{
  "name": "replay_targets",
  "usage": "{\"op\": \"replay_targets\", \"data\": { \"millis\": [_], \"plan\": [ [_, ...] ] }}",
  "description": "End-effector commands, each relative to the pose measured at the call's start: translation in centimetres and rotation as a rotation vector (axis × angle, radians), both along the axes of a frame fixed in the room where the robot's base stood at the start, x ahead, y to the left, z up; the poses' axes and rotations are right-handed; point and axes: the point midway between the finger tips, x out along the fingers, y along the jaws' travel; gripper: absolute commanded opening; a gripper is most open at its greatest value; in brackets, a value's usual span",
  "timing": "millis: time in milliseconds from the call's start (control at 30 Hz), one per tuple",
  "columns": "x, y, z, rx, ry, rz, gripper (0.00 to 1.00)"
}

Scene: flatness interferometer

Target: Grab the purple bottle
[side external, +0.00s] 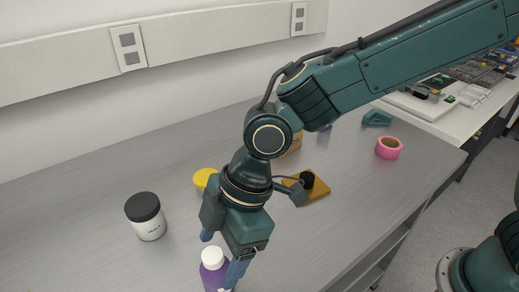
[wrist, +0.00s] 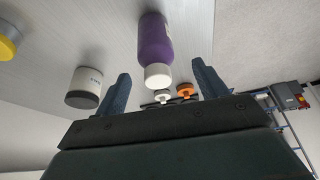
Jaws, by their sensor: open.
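The purple bottle (side external: 213,276) with a white cap stands upright on the grey bench at the lower middle of the side view, its lower part cut off by the frame. In the wrist view the bottle (wrist: 154,40) shows at top centre, with its cap pointing towards my gripper. My gripper (side external: 222,255) points down at the bottle's top and is open. In the wrist view the two blue fingers of my gripper (wrist: 162,82) are spread, with the cap between their tips in the picture. I see no contact with either finger.
A white jar with a black lid (side external: 147,217) stands left of the bottle. A yellow round object (side external: 204,179) is partly behind my arm. An ochre block with a black knob (side external: 308,185), a pink tape roll (side external: 388,148) and a teal piece (side external: 377,118) lie farther back.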

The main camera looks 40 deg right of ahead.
Motion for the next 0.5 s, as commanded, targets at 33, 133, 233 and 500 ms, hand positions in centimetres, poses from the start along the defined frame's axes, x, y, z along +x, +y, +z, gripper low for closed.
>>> {"op": "replay_targets", "data": {
  "millis": [33,133,233,500],
  "plan": [
    [0.0,0.0,0.0,0.000,0.000,0.000,0.72],
    [0.0,0.1,-0.2,0.000,0.001,0.000,0.72],
    [0.1,0.3,-0.7,0.000,0.001,0.000,0.72],
    [0.5,1.5,-3.3,-0.001,0.002,0.002,0.72]
  ]
}}
